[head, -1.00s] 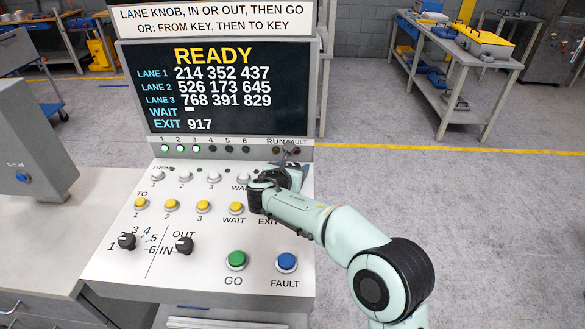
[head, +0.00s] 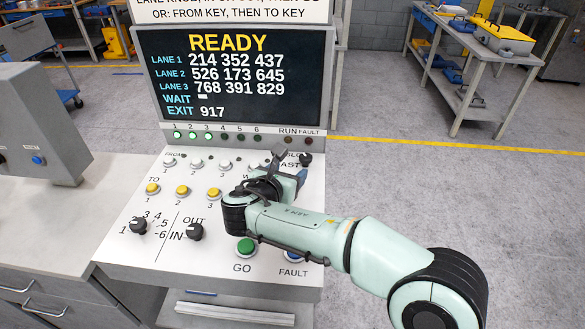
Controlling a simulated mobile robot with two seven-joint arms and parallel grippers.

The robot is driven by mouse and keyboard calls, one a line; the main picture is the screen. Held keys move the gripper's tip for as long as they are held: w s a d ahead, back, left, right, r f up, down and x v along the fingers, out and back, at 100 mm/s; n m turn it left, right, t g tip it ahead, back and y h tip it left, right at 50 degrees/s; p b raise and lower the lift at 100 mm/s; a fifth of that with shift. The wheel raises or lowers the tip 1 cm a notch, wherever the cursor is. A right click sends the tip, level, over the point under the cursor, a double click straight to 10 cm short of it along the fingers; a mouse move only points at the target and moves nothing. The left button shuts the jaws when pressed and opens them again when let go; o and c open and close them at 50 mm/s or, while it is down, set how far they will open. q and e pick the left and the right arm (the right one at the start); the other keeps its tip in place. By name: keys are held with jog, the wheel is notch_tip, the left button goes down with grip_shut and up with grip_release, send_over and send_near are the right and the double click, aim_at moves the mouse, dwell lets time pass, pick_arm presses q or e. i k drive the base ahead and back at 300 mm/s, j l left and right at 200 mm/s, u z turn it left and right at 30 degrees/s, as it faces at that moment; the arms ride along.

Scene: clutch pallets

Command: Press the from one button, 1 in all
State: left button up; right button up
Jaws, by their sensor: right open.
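The FROM one button (head: 169,162) is a white round button at the left end of the upper button row on the sloped panel (head: 115,222). It is uncovered. My right gripper (head: 287,163) is over the right part of the panel, well to the right of that button. It is open, with no object visible in it. It and its wrist hide the right ends of both button rows. My left gripper is not in view.
Yellow TO buttons (head: 182,191) sit below the FROM row. Two black knobs (head: 195,232), a green GO button (head: 246,247) and a partly hidden blue FAULT button (head: 294,256) are nearer the front. The screen (head: 240,75) behind reads READY.

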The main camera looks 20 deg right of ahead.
aim_at(169, 160)
jog(key=k+j, duration=0.75)
jog(key=j, duration=0.25)
